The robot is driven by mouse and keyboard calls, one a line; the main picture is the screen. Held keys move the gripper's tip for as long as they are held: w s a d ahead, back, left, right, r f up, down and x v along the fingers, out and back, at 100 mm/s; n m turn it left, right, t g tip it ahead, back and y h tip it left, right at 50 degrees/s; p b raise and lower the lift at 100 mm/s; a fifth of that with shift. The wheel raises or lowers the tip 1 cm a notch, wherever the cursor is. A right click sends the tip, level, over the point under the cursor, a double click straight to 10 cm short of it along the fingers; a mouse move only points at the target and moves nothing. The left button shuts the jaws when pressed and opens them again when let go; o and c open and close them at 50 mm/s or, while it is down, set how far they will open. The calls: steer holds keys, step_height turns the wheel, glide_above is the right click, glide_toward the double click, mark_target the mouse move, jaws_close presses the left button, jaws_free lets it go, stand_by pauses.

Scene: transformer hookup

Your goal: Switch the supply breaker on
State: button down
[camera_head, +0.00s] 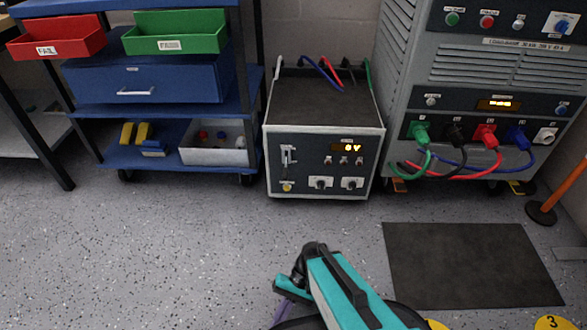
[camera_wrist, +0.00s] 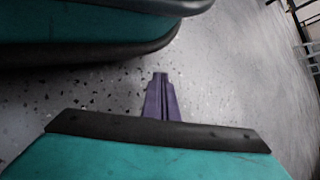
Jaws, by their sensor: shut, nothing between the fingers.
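The supply unit (camera_head: 324,135) is a grey box with a dark front panel on the floor at centre. Its lit display (camera_head: 350,147) seems to read 0 V. A pale lever switch (camera_head: 288,156), which looks like the breaker, is at the panel's left. Its exact position is too small to tell. My gripper has purple fingers that show in the wrist view (camera_wrist: 160,76), shut and empty above bare floor. In the head view only a bit of purple shows by my folded teal arm, well short of the unit. The wrist view does not show the breaker.
The large grey transformer cabinet (camera_head: 482,72) stands at right with coloured cables plugged in. A blue shelf cart (camera_head: 180,108) with red (camera_head: 55,38) and green (camera_head: 175,33) bins is at left. An orange post (camera_head: 562,190) stands far right. Speckled floor before the unit is clear, with a dark mat (camera_head: 470,265) at right.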

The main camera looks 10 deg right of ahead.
steer(key=s+d+r+n+h+p, duration=0.1)
steer(key=d+r+p, duration=0.3)
steer(key=r+p, duration=1.1)
steer(key=s+d+r+n+h+p, duration=0.1)
steer(key=d+r+h+p, duration=0.3)
steer(key=r+p, duration=1.1)
steer(key=s+d+r+t+h+p, duration=0.1)
steer(key=d+r+p, duration=0.5)
steer(key=r+p, duration=1)
steer(key=shift+n+h+p, duration=0.4)
steer(key=shift+h+p, duration=0.3)
steer(key=shift+p, duration=4.1)
